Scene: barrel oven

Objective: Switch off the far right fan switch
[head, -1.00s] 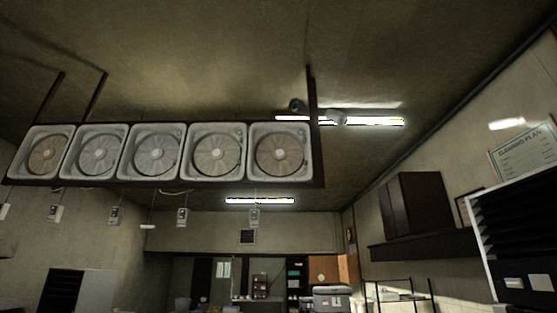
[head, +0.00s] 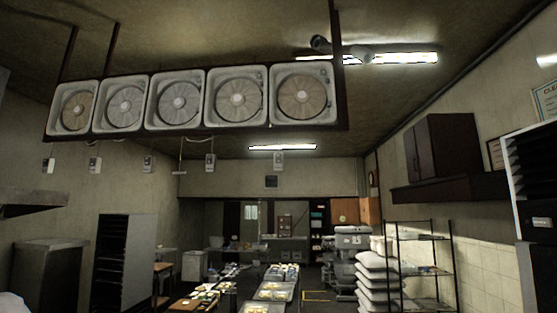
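A row of several square white fans hangs from the ceiling in a dark frame, with the far right fan (head: 303,95) nearest the ceiling light. Small pale switch boxes hang below the fans. The far right fan switch (head: 279,160) hangs under the right end of the row, just below the farther light strip. It is too small to tell whether it is on or off. Another switch (head: 210,162) hangs to its left. Neither of my grippers is in view, so nothing is seen touching the switch.
Low tables with trays of food (head: 273,291) stand ahead at the bottom middle. White stacked sacks (head: 377,282) and a wire shelf (head: 432,255) stand at right. A tall dark rack (head: 122,262) stands at left. Some dark floor shows between the tables and sacks.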

